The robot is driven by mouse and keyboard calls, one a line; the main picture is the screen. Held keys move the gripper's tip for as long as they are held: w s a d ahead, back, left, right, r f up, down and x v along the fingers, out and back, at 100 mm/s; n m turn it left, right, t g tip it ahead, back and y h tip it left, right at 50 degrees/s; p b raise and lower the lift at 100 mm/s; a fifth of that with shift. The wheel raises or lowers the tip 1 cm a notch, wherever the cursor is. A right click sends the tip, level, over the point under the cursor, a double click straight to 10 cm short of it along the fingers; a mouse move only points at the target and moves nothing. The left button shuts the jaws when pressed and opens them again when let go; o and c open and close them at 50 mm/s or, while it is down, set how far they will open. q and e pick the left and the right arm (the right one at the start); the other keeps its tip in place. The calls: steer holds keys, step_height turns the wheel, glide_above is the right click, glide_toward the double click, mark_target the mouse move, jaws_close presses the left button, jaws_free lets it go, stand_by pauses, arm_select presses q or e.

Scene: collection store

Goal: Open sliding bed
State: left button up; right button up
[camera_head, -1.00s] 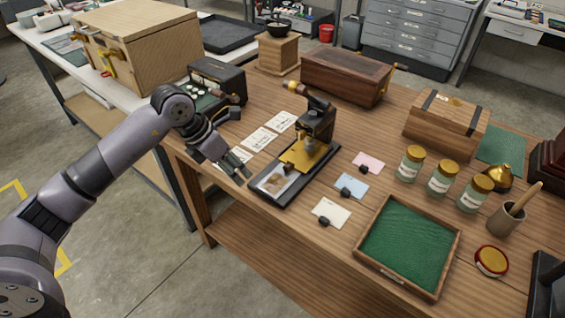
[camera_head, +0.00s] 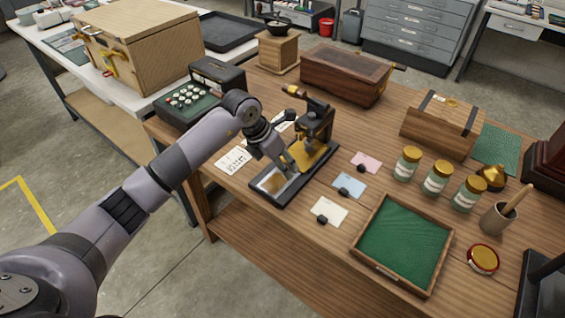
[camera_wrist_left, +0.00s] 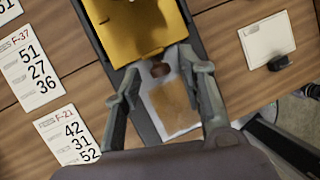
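The small press (camera_head: 315,125) stands on a long black base on the wooden table. Its brass-coloured bed (camera_head: 312,158) lies under the press head and fills the top of the left wrist view (camera_wrist_left: 138,24). A small brown knob (camera_wrist_left: 160,70) shows at the bed's near edge. A framed grey and tan plate (camera_wrist_left: 173,108) lies on the base in front of it. My left gripper (camera_wrist_left: 165,74) is over the base, its fingers open on either side of the knob; I cannot tell whether they touch it. My right gripper is not in view.
Number cards (camera_wrist_left: 35,70) lie left of the press. Pale, blue and pink cards (camera_head: 349,186) with black clips lie right of it. A green-lined tray (camera_head: 405,245) and several jars (camera_head: 437,178) stand farther right. A keypad box (camera_head: 188,98) is beyond my arm.

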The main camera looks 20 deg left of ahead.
arm_select(q)
jaws_close()
stand_by(0.4)
stand_by(0.4)
